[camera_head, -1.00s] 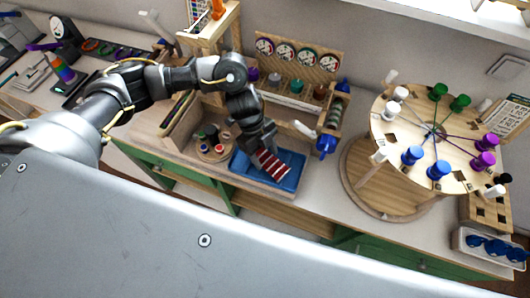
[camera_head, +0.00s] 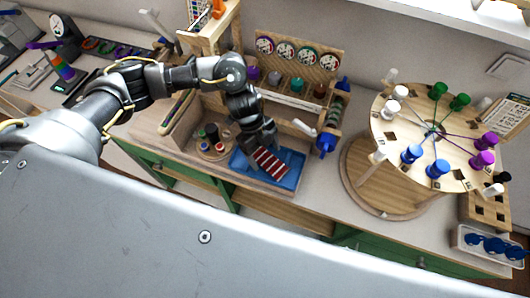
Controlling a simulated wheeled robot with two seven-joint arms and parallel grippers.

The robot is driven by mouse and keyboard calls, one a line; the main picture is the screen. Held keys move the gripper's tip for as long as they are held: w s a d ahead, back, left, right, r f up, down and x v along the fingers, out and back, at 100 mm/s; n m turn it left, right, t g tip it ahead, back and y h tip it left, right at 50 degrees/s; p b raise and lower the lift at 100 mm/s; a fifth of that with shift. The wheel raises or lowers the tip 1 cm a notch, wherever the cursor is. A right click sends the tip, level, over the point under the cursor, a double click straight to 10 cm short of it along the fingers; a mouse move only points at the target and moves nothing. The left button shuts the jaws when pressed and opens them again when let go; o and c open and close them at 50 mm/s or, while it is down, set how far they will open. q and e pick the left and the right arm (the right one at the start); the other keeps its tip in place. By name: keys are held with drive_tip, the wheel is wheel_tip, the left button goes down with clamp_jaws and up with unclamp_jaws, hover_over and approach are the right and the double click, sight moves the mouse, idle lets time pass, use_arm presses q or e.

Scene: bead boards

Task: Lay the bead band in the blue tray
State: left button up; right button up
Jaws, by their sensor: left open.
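The bead band (camera_head: 270,162) is red and white striped and lies over the blue tray (camera_head: 290,181), slanting down to the right. The blue tray sits in a wooden frame near the bench's front edge. My left gripper (camera_head: 257,147) is open at the upper left end of the band, right above the tray. Its fingers are small and partly hidden by the wrist, so I cannot tell whether they touch the band. My right gripper is not in view.
A round wooden stand with coloured spools (camera_head: 431,143) is to the right. A small round holder with pots (camera_head: 214,146) is left of the tray. A rack with dials (camera_head: 298,57) stands behind. A white-handled tool (camera_head: 304,127) is right of the gripper.

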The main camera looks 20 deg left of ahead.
use_arm(q)
drive_tip(key=b+v, duration=0.2)
drive_tip(key=v, duration=0.9)
drive_tip(key=shift+r, duration=0.25)
